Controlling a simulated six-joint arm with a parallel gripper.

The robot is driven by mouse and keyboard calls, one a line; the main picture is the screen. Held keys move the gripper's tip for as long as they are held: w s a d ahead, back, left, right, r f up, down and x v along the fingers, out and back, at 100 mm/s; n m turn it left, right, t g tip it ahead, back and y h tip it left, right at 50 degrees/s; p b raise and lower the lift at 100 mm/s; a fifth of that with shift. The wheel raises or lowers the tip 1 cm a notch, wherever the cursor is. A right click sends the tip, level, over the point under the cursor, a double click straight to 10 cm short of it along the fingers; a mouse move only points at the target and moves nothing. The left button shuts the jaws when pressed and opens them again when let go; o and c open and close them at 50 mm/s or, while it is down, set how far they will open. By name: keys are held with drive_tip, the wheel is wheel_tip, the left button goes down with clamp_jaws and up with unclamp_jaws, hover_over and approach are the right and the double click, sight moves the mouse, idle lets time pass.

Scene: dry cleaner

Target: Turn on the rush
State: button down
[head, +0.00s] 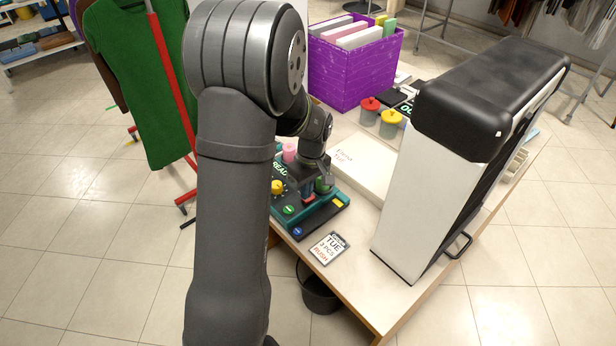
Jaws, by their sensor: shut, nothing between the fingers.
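A teal and black control panel (318,220) lies near the left edge of the table. It carries a pink knob (289,152), a yellow knob (277,187), a green button (289,210), a blue button (297,231), a yellow part (338,203) and a red part (309,198). Part of a "READY" label shows. I cannot tell which control is the rush one. My gripper (309,188) is shut and empty, pointing down over the panel's middle, close to the red part; contact cannot be told. My arm hides the panel's left side.
A ticket reading "TUE 3 PCS RUSH" (327,248) lies just in front of the panel. A tall white and black machine (425,165) stands to the right. A purple file box (352,70) and red- and yellow-lidded jars (380,118) stand behind. A black bin (320,291) is below the table edge.

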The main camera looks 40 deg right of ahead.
sight(314, 196)
drive_tip(key=shift+a+f, duration=0.1)
drive_tip(key=shift+f, duration=0.35)
drive_tip(key=shift+f, duration=0.1)
drive_tip(key=shift+a+f, duration=0.1)
drive_tip(key=shift+f, duration=0.05)
drive_tip(key=shift+d, duration=0.8)
drive_tip(key=shift+r, duration=0.2)
drive_tip(key=shift+r, duration=0.1)
wheel_tip(314, 196, up, 14)
drive_tip(key=d, duration=0.1)
drive_tip(key=shift+d, duration=0.35)
drive_tip(key=shift+f, duration=0.25)
